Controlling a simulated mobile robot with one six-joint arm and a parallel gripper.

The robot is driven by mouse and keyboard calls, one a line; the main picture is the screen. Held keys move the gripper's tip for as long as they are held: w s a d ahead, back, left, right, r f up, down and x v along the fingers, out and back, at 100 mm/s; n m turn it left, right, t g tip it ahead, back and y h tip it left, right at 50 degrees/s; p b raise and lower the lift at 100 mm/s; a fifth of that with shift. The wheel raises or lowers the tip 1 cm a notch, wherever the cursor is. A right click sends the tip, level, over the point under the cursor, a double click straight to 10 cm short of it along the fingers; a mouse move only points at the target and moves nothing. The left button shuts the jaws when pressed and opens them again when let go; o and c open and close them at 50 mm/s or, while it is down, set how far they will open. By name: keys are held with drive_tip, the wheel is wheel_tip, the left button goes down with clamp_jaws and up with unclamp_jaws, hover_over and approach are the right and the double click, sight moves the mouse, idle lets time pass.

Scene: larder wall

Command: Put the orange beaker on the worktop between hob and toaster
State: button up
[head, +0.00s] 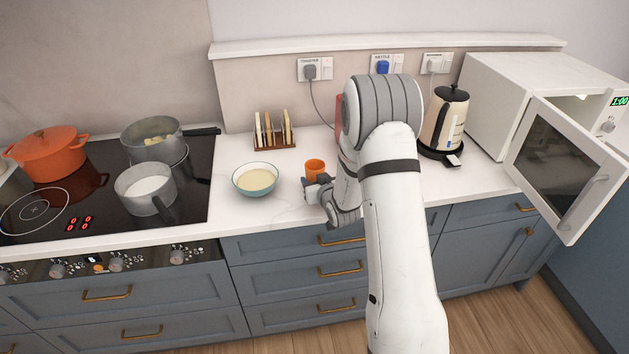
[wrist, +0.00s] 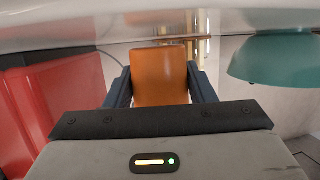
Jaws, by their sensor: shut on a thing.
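The orange beaker (head: 315,167) is upright in my gripper, over or on the white worktop (head: 285,208); I cannot tell whether its base touches. In the wrist view the beaker (wrist: 159,77) sits between the two dark fingers of my gripper (wrist: 160,88), which is shut on it. My gripper also shows in the head view (head: 316,185). The hob (head: 95,195) is at the left. The red toaster (head: 339,122) is mostly hidden behind my arm in the head view; a red body, likely the toaster (wrist: 62,105), fills the left of the wrist view.
A teal bowl (head: 255,180) of pale food stands just left of the beaker. A toast rack (head: 275,131) is behind. Pans and an orange pot (head: 47,152) are on the hob. A kettle (head: 446,118) and a microwave with its door (head: 567,165) open are at the right.

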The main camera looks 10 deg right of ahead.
drive_tip(key=shift+s+f, duration=0.1)
drive_tip(key=shift+f, duration=0.25)
drive_tip(key=shift+f+b, duration=0.2)
drive_tip(key=shift+b, duration=0.1)
drive_tip(key=o, duration=1.1)
drive_tip(key=shift+r, duration=0.1)
drive_tip(key=shift+r+p, duration=0.1)
drive_tip(key=shift+p, duration=0.2)
